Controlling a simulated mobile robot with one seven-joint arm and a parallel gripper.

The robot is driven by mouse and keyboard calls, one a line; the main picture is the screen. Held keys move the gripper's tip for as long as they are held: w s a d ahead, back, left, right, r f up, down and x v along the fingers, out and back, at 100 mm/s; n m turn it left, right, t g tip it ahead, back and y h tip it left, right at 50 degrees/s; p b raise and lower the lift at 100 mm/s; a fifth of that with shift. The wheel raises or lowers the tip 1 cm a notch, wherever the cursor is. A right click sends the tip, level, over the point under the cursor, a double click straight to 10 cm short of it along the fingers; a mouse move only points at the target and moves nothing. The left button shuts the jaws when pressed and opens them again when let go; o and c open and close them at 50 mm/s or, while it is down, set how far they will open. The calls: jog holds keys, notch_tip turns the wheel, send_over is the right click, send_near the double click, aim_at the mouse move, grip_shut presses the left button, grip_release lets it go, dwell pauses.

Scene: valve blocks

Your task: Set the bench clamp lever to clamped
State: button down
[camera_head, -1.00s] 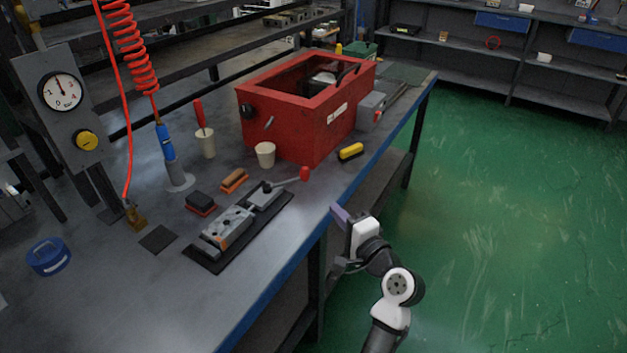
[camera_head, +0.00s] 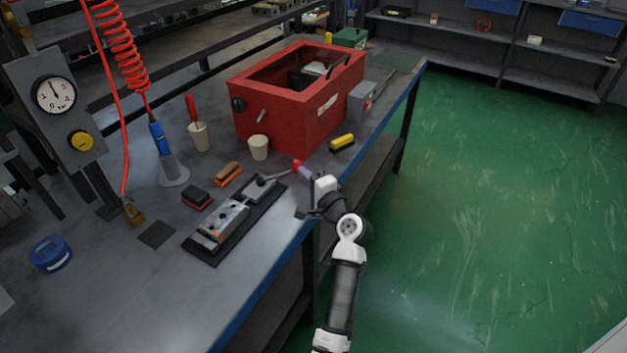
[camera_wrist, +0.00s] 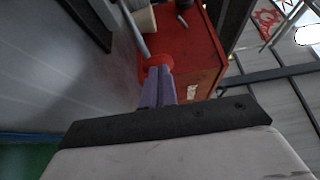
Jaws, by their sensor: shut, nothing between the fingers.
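The bench clamp (camera_head: 258,192) sits at the far end of a dark base plate on the bench. Its lever (camera_head: 276,179) is a thin metal rod ending in a red knob (camera_head: 297,165), pointing right toward the bench's front edge. My gripper (camera_head: 305,171) is shut and empty, with its purple fingertips right at the red knob. In the wrist view the shut fingers (camera_wrist: 157,85) overlap the red knob (camera_wrist: 158,60), and the metal rod (camera_wrist: 133,30) runs up and left from it. I cannot tell whether they touch.
A grey valve block (camera_head: 222,223) lies on the same plate. A large red box (camera_head: 310,120) stands behind the clamp, with a cream cup (camera_head: 258,148) and a yellow-black brush (camera_head: 342,142) near it. The near bench top (camera_head: 150,290) is clear.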

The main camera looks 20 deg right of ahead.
jog(key=shift+w, duration=0.15)
jog(key=shift+w+d+f+n+y+b, duration=0.25)
jog(key=shift+w+n+y+b, duration=0.25)
jog(key=shift+b, duration=0.5)
jog(key=w+y+b, duration=0.1)
jog(key=n+g+y+b, duration=0.1)
jog(key=y+b, duration=0.1)
jog(key=shift+w+d+n, duration=0.3)
jog(key=shift+w, duration=0.05)
jog(key=shift+w+d+r+n+g+y+b, duration=0.15)
jog(key=shift+w+n+g+y+b, duration=0.45)
jog(key=shift+w+n+y+b, duration=0.4)
jog(key=shift+w+r, duration=0.15)
jog(key=shift+w, duration=0.3)
jog(key=shift+s+d, duration=0.1)
